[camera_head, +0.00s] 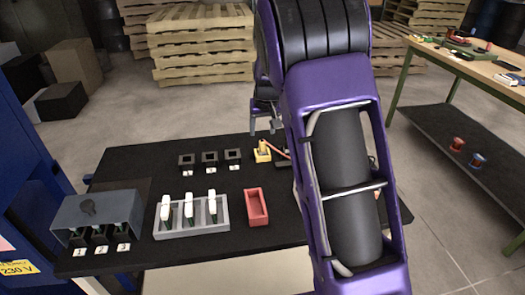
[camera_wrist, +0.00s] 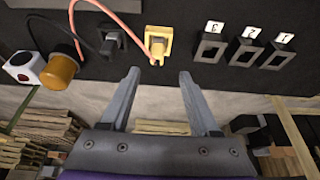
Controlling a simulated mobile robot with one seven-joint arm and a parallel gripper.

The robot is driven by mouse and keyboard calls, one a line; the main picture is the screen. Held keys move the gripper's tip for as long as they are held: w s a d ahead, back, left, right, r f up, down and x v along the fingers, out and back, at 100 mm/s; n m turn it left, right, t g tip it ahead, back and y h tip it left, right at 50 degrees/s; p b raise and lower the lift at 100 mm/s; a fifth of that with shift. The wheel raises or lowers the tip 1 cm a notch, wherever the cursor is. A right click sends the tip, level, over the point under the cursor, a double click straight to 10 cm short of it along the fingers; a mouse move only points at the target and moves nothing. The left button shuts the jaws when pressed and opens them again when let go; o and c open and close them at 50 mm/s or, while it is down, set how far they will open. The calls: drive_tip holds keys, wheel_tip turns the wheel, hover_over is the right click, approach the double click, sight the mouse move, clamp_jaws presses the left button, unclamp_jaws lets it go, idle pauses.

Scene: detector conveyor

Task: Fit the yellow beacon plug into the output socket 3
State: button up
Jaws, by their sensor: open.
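The yellow plug (camera_head: 262,152) stands near the back edge of the black table, right of a row of three black sockets; its cord is orange-red. In the wrist view the yellow plug (camera_wrist: 158,42) lies just beyond my gripper (camera_wrist: 159,74), roughly centred between the fingertips. My gripper is open and empty. In the head view it is partly hidden behind my arm. The socket nearest the plug (camera_head: 233,155) also shows in the wrist view (camera_wrist: 209,50); its label, seen upside down, seems to be 3. The socket openings look empty.
A blue-grey box (camera_head: 97,210) with slots labelled 1, 2, 3 stands front left. A grey rack (camera_head: 190,226) holds three white-green modules beside a red tray (camera_head: 256,206). In the wrist view, a black plug (camera_wrist: 112,40) and an orange dome (camera_wrist: 60,70) sit left of the yellow plug.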

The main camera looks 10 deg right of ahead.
sight(263, 142)
drive_tip(key=x, duration=0.6)
drive_tip(key=b+x, duration=0.1)
drive_tip(key=x, duration=0.2)
drive_tip(key=shift+d, duration=0.25)
clamp_jaws()
